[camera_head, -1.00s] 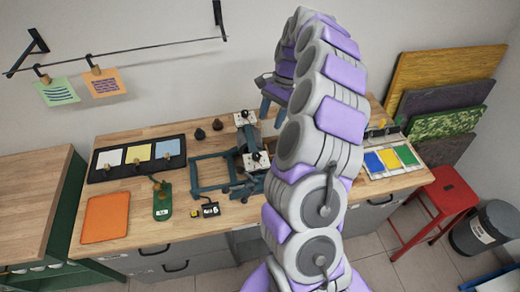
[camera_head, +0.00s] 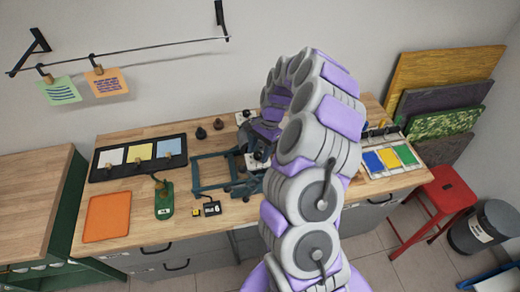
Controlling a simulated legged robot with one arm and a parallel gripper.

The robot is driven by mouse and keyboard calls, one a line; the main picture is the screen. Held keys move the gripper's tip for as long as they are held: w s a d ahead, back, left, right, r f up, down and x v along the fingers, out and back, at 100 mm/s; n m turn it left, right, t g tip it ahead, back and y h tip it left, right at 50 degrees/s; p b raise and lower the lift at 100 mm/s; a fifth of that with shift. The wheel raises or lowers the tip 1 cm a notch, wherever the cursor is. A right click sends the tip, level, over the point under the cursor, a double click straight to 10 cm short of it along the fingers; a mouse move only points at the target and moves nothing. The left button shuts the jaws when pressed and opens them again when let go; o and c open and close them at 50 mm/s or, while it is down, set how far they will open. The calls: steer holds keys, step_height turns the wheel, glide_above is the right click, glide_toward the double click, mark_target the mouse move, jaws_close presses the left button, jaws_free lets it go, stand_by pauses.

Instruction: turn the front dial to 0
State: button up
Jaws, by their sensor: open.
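A dark blue-green metal frame (camera_head: 196,172) stands on the wooden workbench (camera_head: 140,205). At its right side are two white plates with small dark dials. The front dial plate (camera_head: 253,163) is partly covered by my gripper and arm; its setting is too small to read. The back dial plate (camera_head: 242,117) shows beyond my gripper. My gripper (camera_head: 260,142) is open and low over the frame's right side, just behind the front dial. Its fingertips are small and partly hidden, so I cannot tell whether they touch the dial.
A green device (camera_head: 164,200), a small black box (camera_head: 211,208), an orange mat (camera_head: 106,217) and a black tray (camera_head: 105,174) with cards lie to the left. Colour samples (camera_head: 390,160) lie right. A red stool (camera_head: 447,195) stands beside the bench.

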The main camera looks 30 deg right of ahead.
steer(key=shift+a, duration=0.4)
steer(key=shift+c, duration=0.8)
steer(key=shift+d, duration=0.5)
steer(key=c, duration=0.6)
steer(key=shift+c, duration=1.4)
steer(key=shift+a, duration=0.15)
